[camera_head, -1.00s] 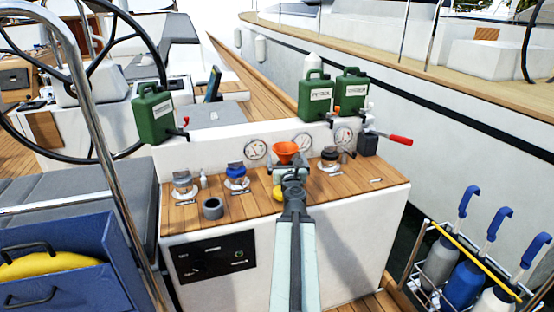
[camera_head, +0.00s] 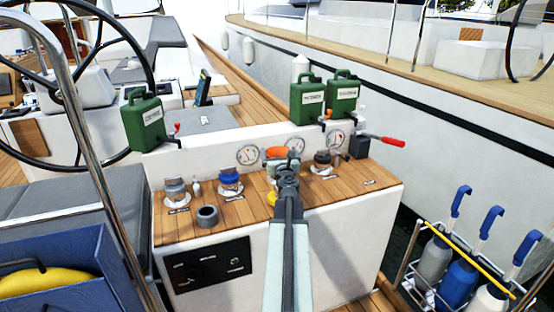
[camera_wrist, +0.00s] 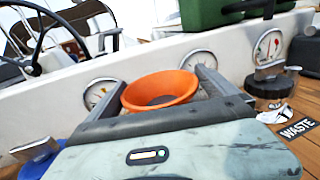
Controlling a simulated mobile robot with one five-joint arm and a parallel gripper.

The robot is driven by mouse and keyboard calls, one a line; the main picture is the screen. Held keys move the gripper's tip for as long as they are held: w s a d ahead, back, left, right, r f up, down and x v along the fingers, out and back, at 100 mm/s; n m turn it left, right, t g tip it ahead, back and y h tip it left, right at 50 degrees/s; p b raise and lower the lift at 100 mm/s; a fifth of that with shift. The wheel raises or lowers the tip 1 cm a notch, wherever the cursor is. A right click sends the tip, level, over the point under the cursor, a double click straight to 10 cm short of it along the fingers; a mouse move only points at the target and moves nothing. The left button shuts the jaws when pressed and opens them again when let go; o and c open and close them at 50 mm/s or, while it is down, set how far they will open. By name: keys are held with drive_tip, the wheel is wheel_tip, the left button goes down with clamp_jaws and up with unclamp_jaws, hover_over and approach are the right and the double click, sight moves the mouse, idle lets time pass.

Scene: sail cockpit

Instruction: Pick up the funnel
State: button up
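The orange funnel (camera_head: 276,153) is above the back of the wooden counter, in front of the gauges. My gripper (camera_head: 284,168) reaches over the counter and hides the funnel's lower part. In the wrist view, the funnel's wide round mouth (camera_wrist: 162,90) faces up. My gripper (camera_wrist: 165,80) has its two fingers spread apart, one on each side of the funnel. The near side of the funnel is hidden behind the gripper body. I cannot see whether the fingers touch it.
Green canisters (camera_head: 307,98) stand on the ledge behind. A red-handled lever (camera_head: 392,142) sticks out at right.

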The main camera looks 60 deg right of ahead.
drive_tip(key=c, duration=1)
wheel_tip(320, 180, up, 13)
drive_tip(key=p, duration=1.3)
drive_tip(key=shift+c, duration=0.2)
